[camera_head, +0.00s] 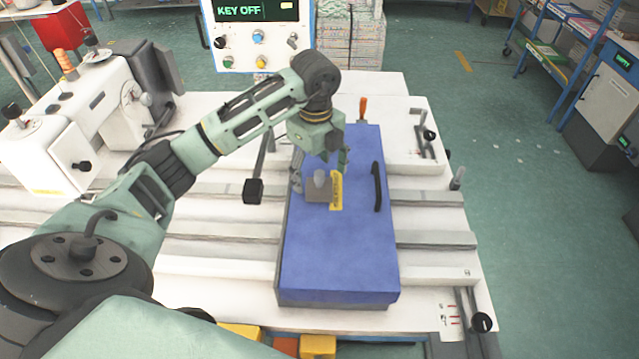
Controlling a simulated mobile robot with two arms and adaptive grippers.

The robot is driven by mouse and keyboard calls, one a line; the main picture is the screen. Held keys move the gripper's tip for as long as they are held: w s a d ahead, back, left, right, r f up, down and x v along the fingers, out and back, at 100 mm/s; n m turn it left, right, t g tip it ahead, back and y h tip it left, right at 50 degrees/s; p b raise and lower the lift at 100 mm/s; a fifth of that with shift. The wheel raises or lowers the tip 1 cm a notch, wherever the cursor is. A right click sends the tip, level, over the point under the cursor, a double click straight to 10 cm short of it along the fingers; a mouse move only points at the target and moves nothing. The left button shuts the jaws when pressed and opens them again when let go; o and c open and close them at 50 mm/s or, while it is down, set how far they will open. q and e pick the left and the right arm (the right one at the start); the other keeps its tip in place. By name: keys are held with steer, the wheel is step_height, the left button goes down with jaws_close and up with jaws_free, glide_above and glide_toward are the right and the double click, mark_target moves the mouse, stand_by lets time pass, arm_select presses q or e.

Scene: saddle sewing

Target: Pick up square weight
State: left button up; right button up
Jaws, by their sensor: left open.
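The square weight (315,194), a small grey block with a rounded knob on top, sits on the blue pad (338,255) in the middle of the table. My left gripper (320,168) is open and hangs close over the weight. One finger is at the weight's left side and the other is beyond it to the upper right. I cannot tell whether the fingers touch it. My right gripper is not in view.
A yellow label (336,190) and a black handle (377,187) lie on the pad right of the weight. A white sewing machine (85,125) stands at the left. A control panel (258,35) reading KEY OFF stands behind.

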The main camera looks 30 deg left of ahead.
mark_target(316, 175)
arm_select(q)
steer(key=shift+s+f+p, duration=0.15)
steer(key=shift+f+p, duration=0.4)
steer(key=shift+f, duration=1.25)
steer(key=c, duration=1.8)
steer(key=shift+c, duration=0.4)
steer(key=shift+r, duration=0.15)
